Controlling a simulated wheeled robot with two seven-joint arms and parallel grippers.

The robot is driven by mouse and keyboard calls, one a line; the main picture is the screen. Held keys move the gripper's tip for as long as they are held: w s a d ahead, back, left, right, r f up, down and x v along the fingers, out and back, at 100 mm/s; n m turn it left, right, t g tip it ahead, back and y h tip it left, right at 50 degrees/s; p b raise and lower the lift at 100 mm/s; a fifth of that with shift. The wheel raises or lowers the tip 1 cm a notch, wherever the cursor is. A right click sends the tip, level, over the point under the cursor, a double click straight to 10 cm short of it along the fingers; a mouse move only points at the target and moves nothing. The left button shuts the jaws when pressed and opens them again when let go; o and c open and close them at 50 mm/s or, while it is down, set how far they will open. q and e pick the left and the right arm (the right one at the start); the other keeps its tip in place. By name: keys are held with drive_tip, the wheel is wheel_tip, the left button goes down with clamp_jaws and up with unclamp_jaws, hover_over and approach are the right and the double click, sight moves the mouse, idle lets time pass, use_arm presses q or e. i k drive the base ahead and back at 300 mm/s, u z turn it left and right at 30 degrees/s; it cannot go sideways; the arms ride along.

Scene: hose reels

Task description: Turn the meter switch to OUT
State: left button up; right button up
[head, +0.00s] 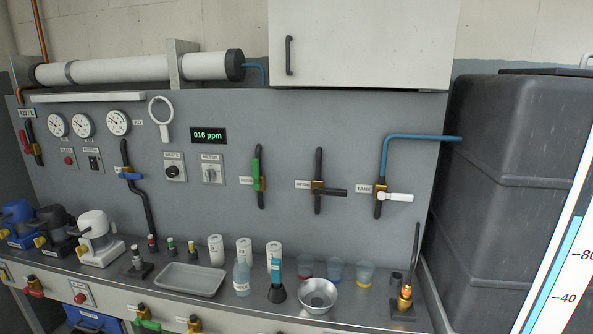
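The meter switch (211,173) is a small light plate with a knob on the grey back panel, under a small label that seems to read METER. The knob's pointer looks roughly upright, but the position marks around it are too small to read. Just above it a black display (209,135) shows 016 ppm in green. Neither of my grippers is in view.
A dark rotary switch (174,168) sits just left of the meter switch. Valves with green (259,176), black (330,191) and white (396,197) handles are to the right. Bottles, a tray (190,279) and a bowl (318,296) stand on the counter below. A dark tank (510,180) stands right.

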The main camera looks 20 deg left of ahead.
sight(209, 173)
drive_tip(key=u, duration=2.05)
drive_tip(key=i, duration=1)
drive_tip(key=z, duration=2.5)
